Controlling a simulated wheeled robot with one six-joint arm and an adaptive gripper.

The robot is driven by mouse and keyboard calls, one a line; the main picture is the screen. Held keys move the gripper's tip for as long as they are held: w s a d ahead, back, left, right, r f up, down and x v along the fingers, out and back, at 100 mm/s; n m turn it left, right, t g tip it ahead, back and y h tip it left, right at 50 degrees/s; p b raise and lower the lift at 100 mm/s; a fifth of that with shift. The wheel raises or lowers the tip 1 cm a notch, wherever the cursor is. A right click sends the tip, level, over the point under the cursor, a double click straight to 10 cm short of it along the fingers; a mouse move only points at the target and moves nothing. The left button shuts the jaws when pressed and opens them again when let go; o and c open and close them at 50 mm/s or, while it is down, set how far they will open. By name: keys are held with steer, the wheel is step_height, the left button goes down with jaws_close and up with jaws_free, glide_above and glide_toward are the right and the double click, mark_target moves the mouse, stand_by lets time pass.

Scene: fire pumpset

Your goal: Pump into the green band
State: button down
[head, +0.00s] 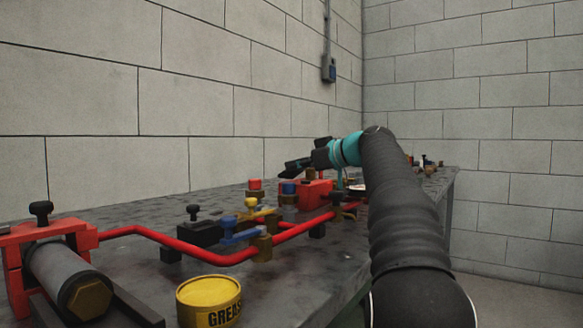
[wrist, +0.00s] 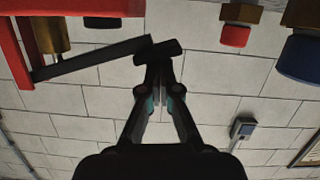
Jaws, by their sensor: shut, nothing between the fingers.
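My gripper (head: 292,167) is above the far part of the bench in the head view, beside the red pump block (head: 318,190). The wrist view shows the gripper (wrist: 158,52) with its fingers shut and empty. There a thin dark lever (wrist: 92,60) runs from a red frame (wrist: 20,50) to the fingertips. Its end overlaps them in the picture; I cannot tell whether they touch. A pale round face (head: 357,187), perhaps a gauge, is partly hidden behind my arm. No green band or needle can be read.
A red pipe (head: 180,244) runs along the bench (head: 130,215) past valves with a yellow handle (head: 251,212) and a blue handle (head: 240,236). A yellow grease tin (head: 209,300) stands at the front. Red (wrist: 235,36) and blue (wrist: 300,58) caps show in the wrist view.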

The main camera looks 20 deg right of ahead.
steer(key=s+d+r+p, duration=0.2)
steer(key=s+r, duration=0.4)
steer(key=s, duration=0.3)
steer(key=shift+s+d+r, duration=0.15)
steer(key=shift+d, duration=0.55)
stand_by(0.4)
steer(key=shift+m, duration=0.5)
steer(key=r+p, duration=0.1)
steer(key=p, duration=0.1)
steer(key=d+r+p, duration=0.1)
steer(key=r+p, duration=0.1)
steer(key=w+r+p, duration=0.1)
steer(key=r+p, duration=0.1)
steer(key=shift+d+r, duration=0.15)
steer(key=shift+d, duration=0.2)
